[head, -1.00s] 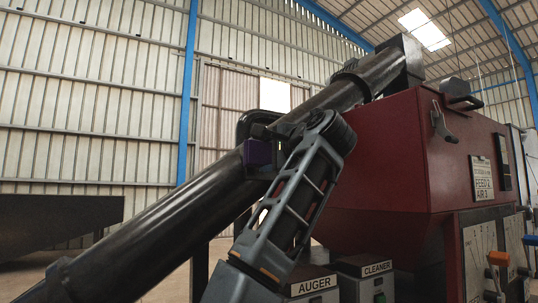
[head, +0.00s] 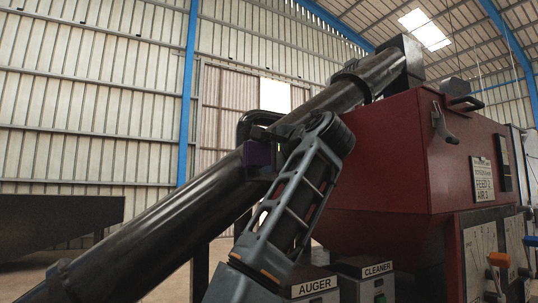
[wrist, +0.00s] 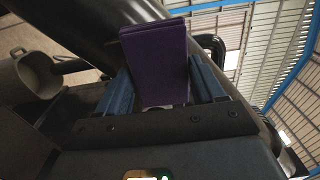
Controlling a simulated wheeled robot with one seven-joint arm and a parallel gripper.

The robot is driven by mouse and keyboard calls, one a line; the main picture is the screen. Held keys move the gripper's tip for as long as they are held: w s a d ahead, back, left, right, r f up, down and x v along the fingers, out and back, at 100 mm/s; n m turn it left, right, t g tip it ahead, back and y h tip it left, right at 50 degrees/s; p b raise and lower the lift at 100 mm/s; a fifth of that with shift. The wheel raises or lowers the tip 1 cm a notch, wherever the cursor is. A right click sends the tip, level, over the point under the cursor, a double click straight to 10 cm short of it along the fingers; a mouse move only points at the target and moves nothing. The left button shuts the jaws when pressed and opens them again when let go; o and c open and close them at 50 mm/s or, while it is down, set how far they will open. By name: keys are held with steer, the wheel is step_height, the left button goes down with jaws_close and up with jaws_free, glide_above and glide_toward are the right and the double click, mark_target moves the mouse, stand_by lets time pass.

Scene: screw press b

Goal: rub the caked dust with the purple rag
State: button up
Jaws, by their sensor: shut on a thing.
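The purple rag (wrist: 158,62) is a folded block between the two blue fingers of my gripper (wrist: 165,85) in the wrist view. My gripper is shut on it. In the head view the rag (head: 257,154) shows small and dark against the black auger tube (head: 160,222), partly hidden by my arm. The rag's far end overlaps the tube in the wrist view; whether it touches I cannot tell. I cannot make out the caked dust in either view; the rag and gripper cover part of the tube.
A red hopper (head: 385,150) stands right of my arm, with a lever panel (head: 485,255) below it. Boxes labelled AUGER (head: 313,284) and CLEANER (head: 364,268) sit low in front. A dark sloped bin (head: 55,228) is at the left.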

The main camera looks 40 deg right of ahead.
steer(key=shift+w, duration=0.15)
steer(key=shift+w+f+b, duration=0.15)
steer(key=shift+f+b, duration=0.9)
steer(key=shift+f, duration=0.8)
steer(key=shift+s+a, duration=0.15)
steer(key=shift+s, duration=0.55)
steer(key=shift+r, duration=0.15)
